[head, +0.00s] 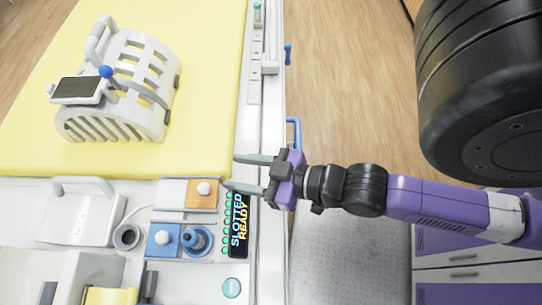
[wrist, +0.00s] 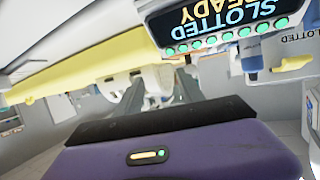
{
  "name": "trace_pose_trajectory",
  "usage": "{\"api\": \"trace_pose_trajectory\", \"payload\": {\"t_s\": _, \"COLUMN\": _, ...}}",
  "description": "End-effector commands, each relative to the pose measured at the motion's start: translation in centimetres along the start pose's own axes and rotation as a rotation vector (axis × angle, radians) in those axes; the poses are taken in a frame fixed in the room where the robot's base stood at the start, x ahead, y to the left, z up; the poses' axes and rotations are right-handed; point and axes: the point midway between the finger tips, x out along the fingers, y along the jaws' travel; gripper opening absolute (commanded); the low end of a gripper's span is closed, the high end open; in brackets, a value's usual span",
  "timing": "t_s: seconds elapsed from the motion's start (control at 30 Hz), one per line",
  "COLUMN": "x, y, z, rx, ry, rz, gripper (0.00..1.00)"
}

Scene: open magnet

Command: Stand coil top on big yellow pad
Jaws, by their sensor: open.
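The coil top (head: 125,80) is a white slotted arch with a grey loop handle. It sits upright on the big yellow pad (head: 205,80), at the upper left of the head view, with a dark-screened panel and a blue knob at its side. My gripper (head: 232,172) is open and empty, apart from the coil top, at the pad's near right corner, with its fingers pointing left. In the wrist view a white shape, likely the coil top (wrist: 150,76), shows beyond the fingers, partly hidden by them. The pad's yellow edge (wrist: 70,83) shows there too.
A display reading SLOTTED READY (head: 238,226) lies just below my gripper. Wooden floor lies right of the table.

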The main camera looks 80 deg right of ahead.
Motion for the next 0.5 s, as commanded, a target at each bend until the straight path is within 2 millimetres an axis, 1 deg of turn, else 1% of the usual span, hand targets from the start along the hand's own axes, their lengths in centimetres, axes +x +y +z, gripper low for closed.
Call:
{"api": "trace_pose_trajectory", "payload": {"t_s": 0.03, "x": -1.8, "y": -0.7, "z": 0.4, "rx": -0.008, "ry": -0.001, "rz": -0.016, "gripper": 0.46}}
{"api": "trace_pose_trajectory", "payload": {"t_s": 0.1, "x": -3.8, "y": -1.6, "z": 0.3, "rx": -0.018, "ry": 0.017, "rz": -0.036, "gripper": 0.46}}
{"api": "trace_pose_trajectory", "payload": {"t_s": 0.2, "x": -6.1, "y": -2.6, "z": 0.0, "rx": -0.027, "ry": 0.037, "rz": -0.061, "gripper": 0.46}}
{"api": "trace_pose_trajectory", "payload": {"t_s": 0.33, "x": -7.8, "y": -3.3, "z": -0.5, "rx": -0.03, "ry": 0.054, "rz": -0.081, "gripper": 0.46}}
{"api": "trace_pose_trajectory", "payload": {"t_s": 0.5, "x": -8.2, "y": -3.5, "z": -0.7, "rx": -0.032, "ry": 0.062, "rz": -0.086, "gripper": 0.46}}
